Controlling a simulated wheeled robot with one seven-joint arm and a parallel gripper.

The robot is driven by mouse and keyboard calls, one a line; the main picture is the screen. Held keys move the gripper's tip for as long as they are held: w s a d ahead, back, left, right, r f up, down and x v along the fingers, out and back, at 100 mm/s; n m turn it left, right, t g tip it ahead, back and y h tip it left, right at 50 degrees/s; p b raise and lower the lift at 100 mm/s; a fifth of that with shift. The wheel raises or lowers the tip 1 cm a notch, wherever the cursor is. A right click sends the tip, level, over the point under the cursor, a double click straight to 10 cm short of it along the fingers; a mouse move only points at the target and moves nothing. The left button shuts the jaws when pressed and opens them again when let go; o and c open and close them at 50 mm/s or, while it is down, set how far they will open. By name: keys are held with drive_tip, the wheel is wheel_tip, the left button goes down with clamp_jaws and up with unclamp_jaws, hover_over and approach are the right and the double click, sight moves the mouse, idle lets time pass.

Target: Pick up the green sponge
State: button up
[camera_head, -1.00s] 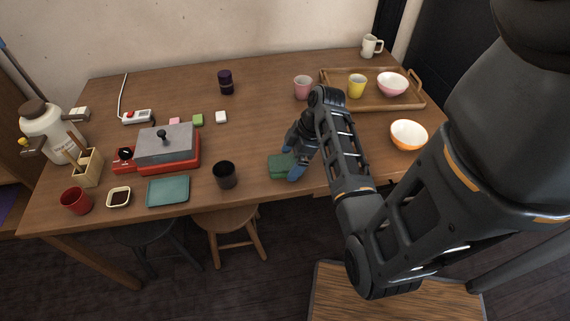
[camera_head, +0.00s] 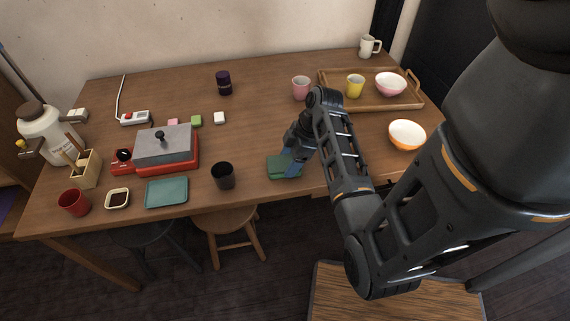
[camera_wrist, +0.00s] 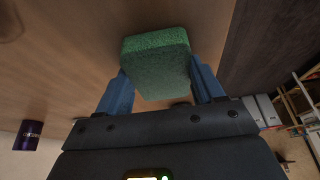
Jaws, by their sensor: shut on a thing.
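The green sponge (camera_head: 280,167) is at the front edge of the wooden table, right of a dark cup. My gripper (camera_head: 291,163) is over it, with blue fingers at the sponge. In the wrist view the sponge (camera_wrist: 158,62) sits between the two blue fingers of my gripper (camera_wrist: 160,84), which are shut on its sides. I cannot tell whether the sponge touches the tabletop. My fingers hide part of the sponge in the head view.
A dark cup (camera_head: 223,175) stands left of the sponge, and a teal tray (camera_head: 166,193) lies farther left. An orange bowl (camera_head: 407,135) is to the right. A wooden tray (camera_head: 408,101) with cups and a bowl is at the back right. The table's middle is clear.

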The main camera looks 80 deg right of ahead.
sight(282, 162)
drive_tip(key=shift+r, duration=0.1)
drive_tip(key=shift+r, duration=0.6)
wheel_tip(282, 162, up, 3)
drive_tip(key=s+d+r+p, duration=0.3)
drive_tip(key=s+r, duration=0.3)
drive_tip(key=s, duration=0.5)
drive_tip(key=shift+d+r+p, duration=0.25)
drive_tip(key=shift+p, duration=0.4)
